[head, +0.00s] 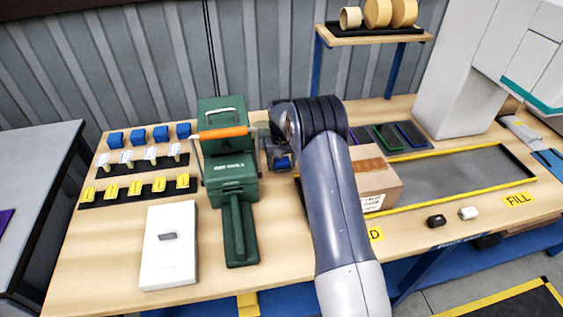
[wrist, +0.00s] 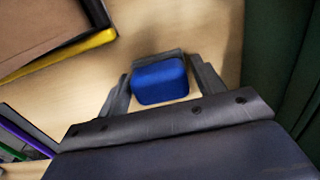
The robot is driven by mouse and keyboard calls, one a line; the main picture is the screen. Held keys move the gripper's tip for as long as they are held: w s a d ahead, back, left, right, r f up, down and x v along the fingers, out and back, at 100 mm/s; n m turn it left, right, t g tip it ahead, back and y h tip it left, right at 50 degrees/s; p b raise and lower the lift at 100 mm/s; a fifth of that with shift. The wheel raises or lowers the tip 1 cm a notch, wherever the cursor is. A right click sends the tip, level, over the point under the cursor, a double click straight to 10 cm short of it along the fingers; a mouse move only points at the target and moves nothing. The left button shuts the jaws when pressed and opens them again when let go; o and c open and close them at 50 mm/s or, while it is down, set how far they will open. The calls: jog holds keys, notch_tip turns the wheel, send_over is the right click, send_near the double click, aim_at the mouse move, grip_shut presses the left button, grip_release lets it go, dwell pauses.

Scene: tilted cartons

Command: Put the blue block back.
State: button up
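A blue block (wrist: 160,80) with rounded edges sits between the two fingers of my gripper (wrist: 162,82) in the wrist view. The fingers lie close against its left and right sides, and the gripper looks shut on it. In the head view my gripper (head: 277,153) points down between the green press and the carton, and a bit of the blue block (head: 283,162) shows there. I cannot tell how far the block is above the table. Several similar blue blocks (head: 138,136) stand in a row at the back left of the table.
The green press (head: 233,180) with an orange handle stands just left of my gripper. A carton (head: 377,185) stands to the right, by a yellow-edged grey area (head: 460,180). White and yellow parts (head: 138,190) lie in rows at left, behind a white box (head: 168,258).

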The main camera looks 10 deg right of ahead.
jog(key=shift+o, duration=1.1)
notch_tip(320, 180, up, 12)
jog(key=b, duration=0.1)
jog(key=shift+r, duration=0.15)
notch_tip(320, 180, down, 13)
jog(key=shift+r+p, duration=0.1)
jog(key=shift+p, duration=0.35)
jog(key=shift+r, duration=1.8)
jog(key=shift+f, duration=0.1)
